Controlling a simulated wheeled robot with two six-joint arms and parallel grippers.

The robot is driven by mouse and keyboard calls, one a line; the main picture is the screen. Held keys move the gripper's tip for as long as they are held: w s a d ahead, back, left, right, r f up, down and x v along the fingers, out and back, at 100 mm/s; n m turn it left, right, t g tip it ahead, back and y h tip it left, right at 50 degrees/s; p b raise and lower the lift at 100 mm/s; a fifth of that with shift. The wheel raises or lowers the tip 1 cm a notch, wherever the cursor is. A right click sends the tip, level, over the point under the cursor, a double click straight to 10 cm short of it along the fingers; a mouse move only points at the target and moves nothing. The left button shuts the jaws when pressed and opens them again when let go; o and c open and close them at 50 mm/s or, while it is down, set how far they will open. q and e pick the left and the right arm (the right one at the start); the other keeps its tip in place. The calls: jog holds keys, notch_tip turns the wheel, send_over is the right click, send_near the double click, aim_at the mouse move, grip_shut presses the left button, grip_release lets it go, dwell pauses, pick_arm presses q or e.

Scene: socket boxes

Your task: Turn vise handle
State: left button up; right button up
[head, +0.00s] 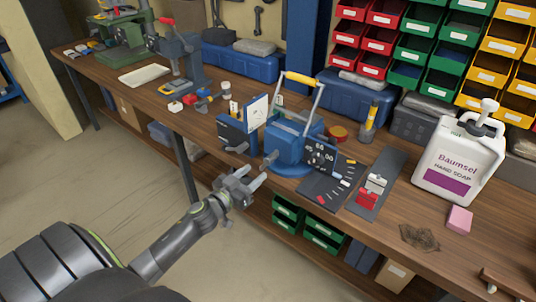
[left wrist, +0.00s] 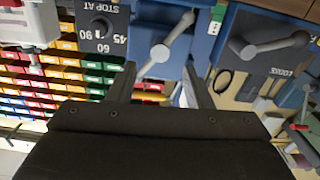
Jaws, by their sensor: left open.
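A blue vise (head: 284,145) stands on a round blue base near the front edge of the wooden workbench. Its grey handle (head: 269,159) faces me; in the left wrist view the handle (left wrist: 172,39) is a slanted bar with a round hub. A dark panel (left wrist: 99,30) beside it reads STOP AT with 45, 60 and 90. My left gripper (head: 255,177) is open just in front of the bench edge, short of the handle and apart from it. Its fingers (left wrist: 158,75) also show in the left wrist view, with the handle beyond and between the tips. My right gripper is not in view.
A dark blue box with a grey lever (left wrist: 268,44) stands left of the vise in the head view. A dark mat with a red clamp (head: 367,196), a soap jug (head: 458,165) and a pink block (head: 459,220) lie to the right. Green bins (head: 322,235) sit under the bench.

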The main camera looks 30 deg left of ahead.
aim_at(266, 162)
pick_arm(q)
jog(key=w, duration=0.8)
jog(key=shift+d, duration=0.3)
jog(key=shift+c, duration=0.4)
jog(key=c, duration=0.9)
jog(key=shift+m+p, duration=0.3)
jog(key=shift+m, duration=0.2)
